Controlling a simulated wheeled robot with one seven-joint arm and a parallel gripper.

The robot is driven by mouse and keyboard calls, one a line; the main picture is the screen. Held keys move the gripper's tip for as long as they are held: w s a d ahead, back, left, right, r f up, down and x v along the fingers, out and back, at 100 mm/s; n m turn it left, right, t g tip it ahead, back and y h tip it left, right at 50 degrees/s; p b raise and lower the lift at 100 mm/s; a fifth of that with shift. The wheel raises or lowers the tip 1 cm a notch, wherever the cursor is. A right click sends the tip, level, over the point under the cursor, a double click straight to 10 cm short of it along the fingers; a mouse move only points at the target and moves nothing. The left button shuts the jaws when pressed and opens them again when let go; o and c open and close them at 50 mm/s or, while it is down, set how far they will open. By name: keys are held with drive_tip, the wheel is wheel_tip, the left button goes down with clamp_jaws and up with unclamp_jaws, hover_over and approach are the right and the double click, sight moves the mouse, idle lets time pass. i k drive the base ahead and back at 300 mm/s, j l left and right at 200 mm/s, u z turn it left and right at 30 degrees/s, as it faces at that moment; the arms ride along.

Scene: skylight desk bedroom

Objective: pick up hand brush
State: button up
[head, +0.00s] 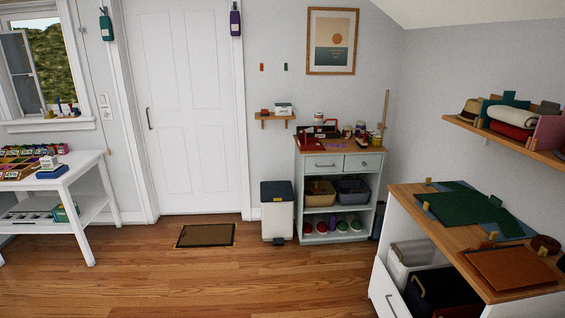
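I cannot make out a hand brush with certainty in the head view. Several small items crowd the wooden top of a pale cabinet (310,209) at the back, among them a red box (306,141) and a small purple item (335,147) lying flat, too small to identify. A thin wooden stick (385,110) stands upright at the cabinet's right end. My gripper is not in view.
A white bin (277,227) stands left of the cabinet, and a doormat (206,235) lies before the door (185,110). A white table (85,162) is at left. A wood-topped unit (410,197) with an open drawer is at right. The middle floor is clear.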

sight(361, 142)
drive_tip(key=i, duration=1.35)
drive_tip(key=i+j+z, duration=0.1)
drive_tip(key=i, duration=1.3)
drive_tip(key=i+l+z, duration=0.15)
drive_tip(key=i, duration=0.55)
drive_tip(key=i+l+z, duration=0.2)
drive_tip(key=i, duration=0.5)
drive_tip(key=i+l+u, duration=0.4)
drive_tip(key=i+l, duration=0.3)
drive_tip(key=i, duration=0.1)
